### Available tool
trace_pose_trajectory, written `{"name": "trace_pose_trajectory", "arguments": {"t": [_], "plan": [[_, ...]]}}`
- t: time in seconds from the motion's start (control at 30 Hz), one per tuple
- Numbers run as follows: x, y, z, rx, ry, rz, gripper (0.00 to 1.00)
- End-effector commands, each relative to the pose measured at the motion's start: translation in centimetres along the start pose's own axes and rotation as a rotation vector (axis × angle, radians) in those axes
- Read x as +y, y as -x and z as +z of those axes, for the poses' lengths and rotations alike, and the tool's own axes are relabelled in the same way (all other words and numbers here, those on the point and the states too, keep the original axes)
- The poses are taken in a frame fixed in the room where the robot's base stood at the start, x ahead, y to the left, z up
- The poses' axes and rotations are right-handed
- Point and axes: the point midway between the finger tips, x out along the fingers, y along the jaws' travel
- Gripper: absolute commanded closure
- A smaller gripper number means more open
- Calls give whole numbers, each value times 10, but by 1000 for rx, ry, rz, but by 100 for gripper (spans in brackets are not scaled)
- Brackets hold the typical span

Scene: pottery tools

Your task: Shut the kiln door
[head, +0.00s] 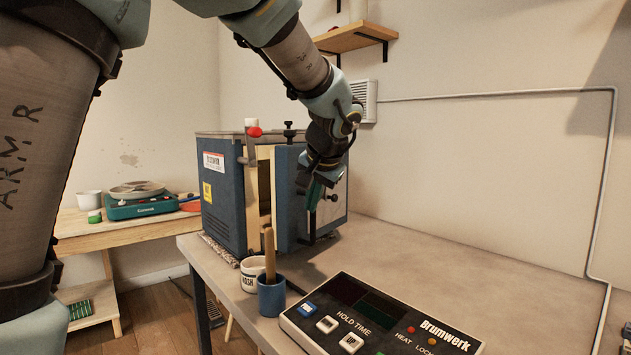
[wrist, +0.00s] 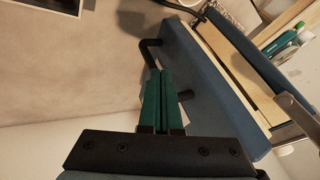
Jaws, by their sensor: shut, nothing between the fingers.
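The kiln (head: 222,215) is a blue box with a cream lining, on the grey table. Its blue door (head: 284,190) stands partly open, with a cream-edged gap between it and the body. The door also shows in the wrist view (wrist: 205,75), with a black handle (wrist: 150,48) on its outer face. My gripper (head: 312,205) is at the outer side of the door, pointing down near the handle. In the wrist view its green fingers (wrist: 167,75) are together and empty, overlapping the middle of the handle; I cannot tell whether they touch it.
A white mug (head: 250,275) and a blue cup (head: 271,297) holding a wooden-handled tool stand before the kiln. A control panel (head: 375,318) lies at the table's front. The table right of the kiln is clear. A wooden side table (head: 130,232) stands at left.

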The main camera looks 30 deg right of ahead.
Motion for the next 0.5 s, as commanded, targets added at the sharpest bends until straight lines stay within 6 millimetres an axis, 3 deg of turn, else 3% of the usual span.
{"name": "trace_pose_trajectory", "arguments": {"t": [0.2, 0.5], "plan": [[-28, -12, 0, -1, 2, 0, 100], [-36, -18, 0, 0, -1, 0, 100]]}}
